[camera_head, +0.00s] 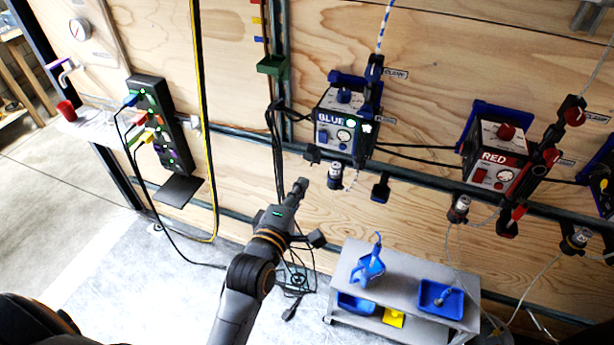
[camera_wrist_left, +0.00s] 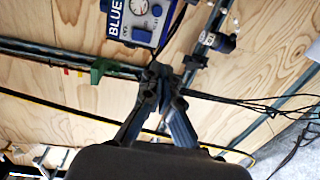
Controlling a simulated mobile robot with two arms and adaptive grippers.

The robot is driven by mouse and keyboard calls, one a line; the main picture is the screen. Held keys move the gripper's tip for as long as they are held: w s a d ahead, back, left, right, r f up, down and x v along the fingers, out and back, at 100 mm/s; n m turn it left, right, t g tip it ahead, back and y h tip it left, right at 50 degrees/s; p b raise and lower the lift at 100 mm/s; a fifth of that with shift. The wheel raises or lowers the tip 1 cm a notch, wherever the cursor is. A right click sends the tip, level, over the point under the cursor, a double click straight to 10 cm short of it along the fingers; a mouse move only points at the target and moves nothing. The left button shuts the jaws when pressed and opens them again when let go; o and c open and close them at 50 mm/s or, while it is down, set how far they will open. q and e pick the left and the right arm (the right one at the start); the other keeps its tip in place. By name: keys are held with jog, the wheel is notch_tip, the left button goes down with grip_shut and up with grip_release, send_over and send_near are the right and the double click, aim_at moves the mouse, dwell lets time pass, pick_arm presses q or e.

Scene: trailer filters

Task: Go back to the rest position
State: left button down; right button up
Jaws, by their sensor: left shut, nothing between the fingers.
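My left gripper (camera_head: 299,188) is in the middle of the head view, at the end of my dark grey arm. It is raised in front of the plywood wall, below and left of the blue filter box. In the left wrist view my left gripper (camera_wrist_left: 160,72) has its fingers together at the tips, with nothing between them. My right gripper is not in view.
A red box (camera_head: 493,154) hangs to the right. A black power strip (camera_head: 163,125) with plugs is at left. Cables hang behind my arm. The floor at left is clear.

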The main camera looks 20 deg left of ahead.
pick_arm(q)
jog(key=shift+s+f, duration=0.1)
jog(key=shift+s, duration=0.8)
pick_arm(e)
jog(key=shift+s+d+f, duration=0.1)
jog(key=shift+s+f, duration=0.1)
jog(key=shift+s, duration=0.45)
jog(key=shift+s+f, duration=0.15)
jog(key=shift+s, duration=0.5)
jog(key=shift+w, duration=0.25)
